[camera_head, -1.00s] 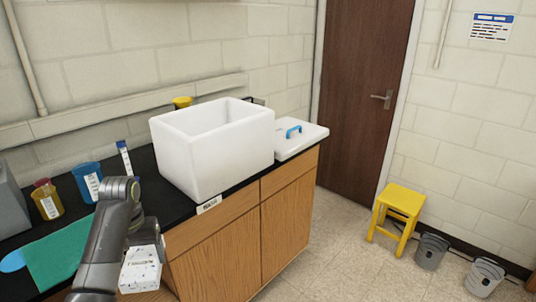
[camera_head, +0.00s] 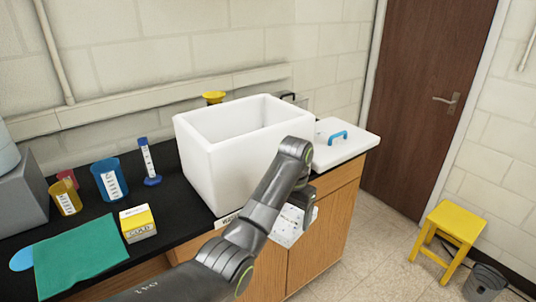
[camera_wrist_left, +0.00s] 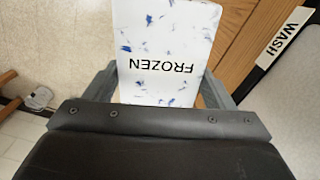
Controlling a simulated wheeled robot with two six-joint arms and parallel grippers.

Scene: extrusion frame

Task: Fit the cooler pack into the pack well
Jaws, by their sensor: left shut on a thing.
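The cooler pack (camera_head: 289,232) is a white block with blue flecks. In the left wrist view its face (camera_wrist_left: 165,50) reads FROZEN. My left gripper (camera_head: 300,212) is shut on it, with one finger on each side in the wrist view (camera_wrist_left: 160,88). It holds the pack in front of the counter, by the right front corner of the white open-topped box (camera_head: 215,170). The pack is outside the box, lower than its rim. The box floor and any pack well inside are hidden by its walls. My right gripper is not in view.
A white lid (camera_head: 350,150) with a blue handle lies right of the box. A yellow-and-white carton (camera_head: 138,223), green cloth (camera_head: 80,252), blue beaker (camera_head: 109,180) and amber beaker (camera_head: 66,198) stand to the left. A WASH label (camera_wrist_left: 285,38) marks the counter edge. A yellow stool (camera_head: 450,228) stands on the floor.

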